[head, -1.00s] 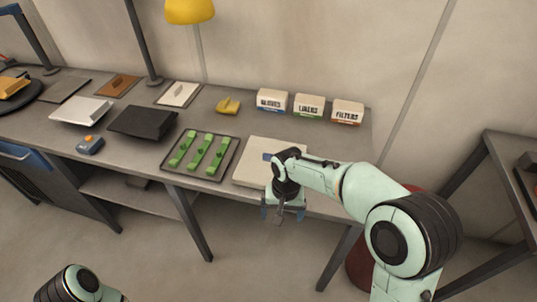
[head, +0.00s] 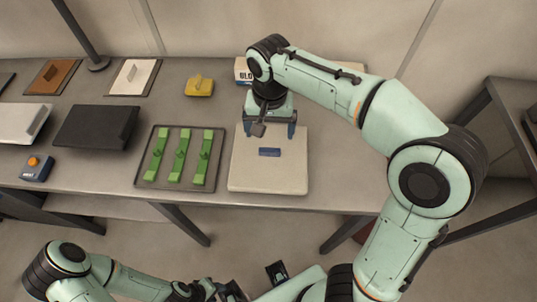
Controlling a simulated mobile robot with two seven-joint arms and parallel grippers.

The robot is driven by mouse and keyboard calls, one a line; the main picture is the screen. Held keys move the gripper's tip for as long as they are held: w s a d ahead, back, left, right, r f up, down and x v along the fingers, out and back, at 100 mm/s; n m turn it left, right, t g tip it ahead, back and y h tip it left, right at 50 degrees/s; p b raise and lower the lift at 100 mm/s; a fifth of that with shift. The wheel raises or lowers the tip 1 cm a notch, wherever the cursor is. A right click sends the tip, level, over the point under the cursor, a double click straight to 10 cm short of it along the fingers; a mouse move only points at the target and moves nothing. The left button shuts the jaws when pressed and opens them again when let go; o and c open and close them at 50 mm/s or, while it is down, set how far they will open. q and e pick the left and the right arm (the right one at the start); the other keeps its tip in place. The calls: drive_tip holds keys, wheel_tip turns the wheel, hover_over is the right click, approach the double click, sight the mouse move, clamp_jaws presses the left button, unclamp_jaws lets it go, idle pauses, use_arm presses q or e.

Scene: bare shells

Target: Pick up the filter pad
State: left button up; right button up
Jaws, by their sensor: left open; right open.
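No item is labelled as the filter pad. A pale square pad with a raised tab (head: 133,77) lies on a dark mat at the back, and a similar brown pad (head: 52,76) lies left of it. A thick cream slab (head: 285,178) with a small blue block (head: 269,152) on it lies at the table's front. My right gripper (head: 270,131) is open and empty, pointing down over the slab's back part, behind the blue block. My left gripper (head: 240,289) is at the bottom edge, partly cut off, open and away from the table.
A grey tray (head: 143,183) holds green strips left of the slab. A yellow piece (head: 199,86), a black tray (head: 95,127), a white tray (head: 22,122) and a blue device (head: 36,167) are on the table. A lettered box (head: 242,70) is partly hidden behind my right arm.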

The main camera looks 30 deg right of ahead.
sight(270, 149)
wheel_tip(270, 149, down, 3)
wheel_tip(270, 149, down, 5)
drive_tip(key=shift+s+f+b, duration=0.1)
drive_tip(key=shift+b, duration=0.45)
drive_tip(key=c, duration=1.4)
